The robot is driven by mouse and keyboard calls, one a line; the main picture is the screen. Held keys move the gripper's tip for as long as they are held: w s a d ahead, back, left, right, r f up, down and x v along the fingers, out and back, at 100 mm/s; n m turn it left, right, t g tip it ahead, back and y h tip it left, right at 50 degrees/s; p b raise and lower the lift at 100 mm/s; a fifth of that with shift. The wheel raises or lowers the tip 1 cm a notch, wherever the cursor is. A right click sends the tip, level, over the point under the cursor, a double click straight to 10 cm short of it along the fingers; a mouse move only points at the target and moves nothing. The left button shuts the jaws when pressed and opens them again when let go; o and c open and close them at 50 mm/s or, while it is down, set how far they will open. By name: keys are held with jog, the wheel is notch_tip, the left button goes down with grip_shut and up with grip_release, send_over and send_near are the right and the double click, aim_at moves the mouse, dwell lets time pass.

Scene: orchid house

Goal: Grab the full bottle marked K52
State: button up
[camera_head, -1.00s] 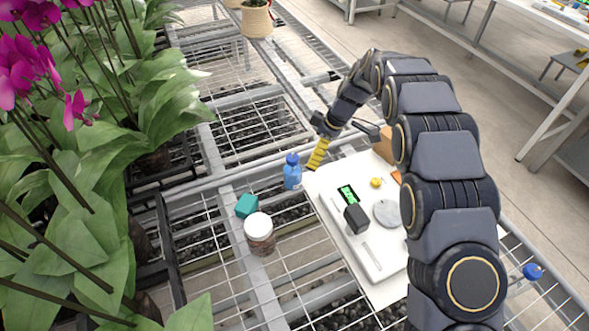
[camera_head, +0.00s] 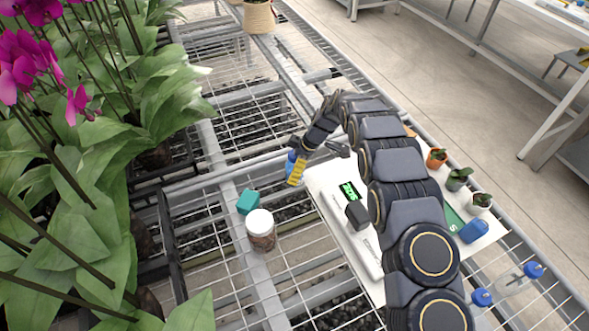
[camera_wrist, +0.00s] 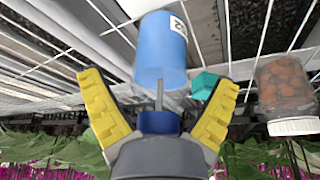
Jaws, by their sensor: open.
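A blue bottle (camera_head: 291,161) stands on the wire bench, left of the white board, and my gripper partly hides it in the head view. In the wrist view the blue bottle (camera_wrist: 160,55) appears inverted, its blue cap (camera_wrist: 160,122) toward the gripper's palm. A white label at its edge shows only part of its marking, ending in a 2. My gripper (camera_head: 297,172), with yellow fingers, is at the bottle. In the wrist view my gripper (camera_wrist: 163,84) is open, with a finger on each side of the bottle's upper part and visible gaps to both.
A teal block (camera_head: 248,202) and a jar of brown pieces with a white lid (camera_head: 260,231) stand close by. A scale (camera_head: 352,225) and small pots (camera_head: 458,179) are on the white board. Clear, blue-capped bottles (camera_head: 507,284) lie at right. Orchids crowd the left.

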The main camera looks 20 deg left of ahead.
jog(key=c, duration=1.2)
jog(key=shift+r, duration=0.1)
